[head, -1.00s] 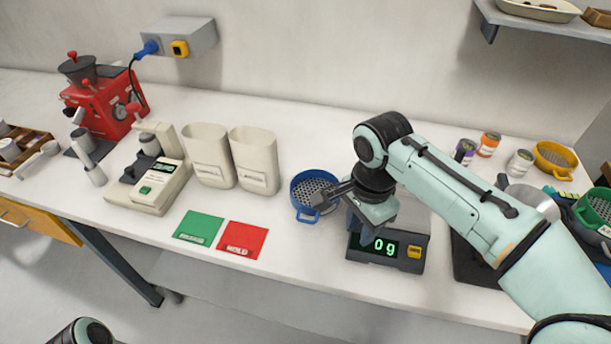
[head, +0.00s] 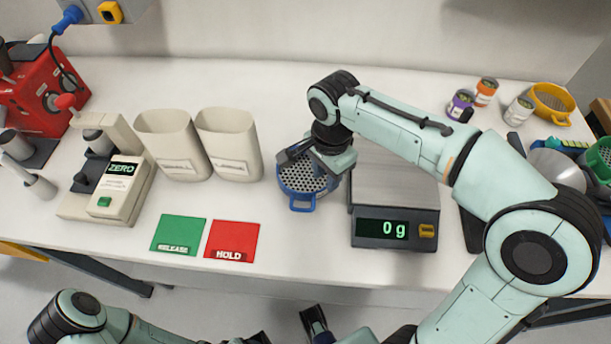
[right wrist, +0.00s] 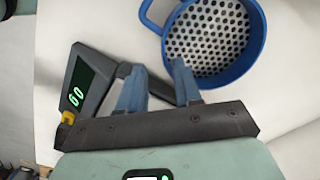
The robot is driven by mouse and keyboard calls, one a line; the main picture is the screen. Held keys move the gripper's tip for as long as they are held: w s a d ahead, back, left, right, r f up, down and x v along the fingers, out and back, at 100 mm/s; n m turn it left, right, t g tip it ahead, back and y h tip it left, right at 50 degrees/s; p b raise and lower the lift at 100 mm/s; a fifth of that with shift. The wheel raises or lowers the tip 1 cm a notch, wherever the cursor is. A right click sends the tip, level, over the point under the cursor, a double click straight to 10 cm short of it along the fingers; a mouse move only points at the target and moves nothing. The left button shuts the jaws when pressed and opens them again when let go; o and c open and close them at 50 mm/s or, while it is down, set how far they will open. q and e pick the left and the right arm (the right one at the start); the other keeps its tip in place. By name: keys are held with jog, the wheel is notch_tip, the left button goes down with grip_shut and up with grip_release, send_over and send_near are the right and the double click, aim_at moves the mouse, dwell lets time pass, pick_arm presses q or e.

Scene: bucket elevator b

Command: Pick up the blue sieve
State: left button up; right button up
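The blue sieve (head: 299,184) sits on the white table, left of the scale, with its loop handle toward the front edge. My right gripper (head: 306,161) is above its back part and covers some of the rim. In the right wrist view the sieve (right wrist: 211,42) lies beyond my right gripper (right wrist: 154,76). The two fingers stand apart with nothing between them, and one fingertip overlaps the near rim in the picture. Whether it touches cannot be told. My left arm shows at the bottom of the head view; its gripper is only partly in view and its state is unclear.
A scale (head: 395,200) reading 0 g stands right of the sieve. Two beige bins (head: 231,145) stand behind left. A red HOLD card (head: 232,239) and green RELEASE card (head: 179,233) lie front left. A yellow sieve (head: 551,102) sits far right.

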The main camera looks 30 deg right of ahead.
aim_at(324, 187)
jog(key=f, duration=0.3)
jog(key=f+b, duration=0.1)
jog(key=f, duration=0.1)
jog(key=shift+w+f, duration=0.35)
grip_shut()
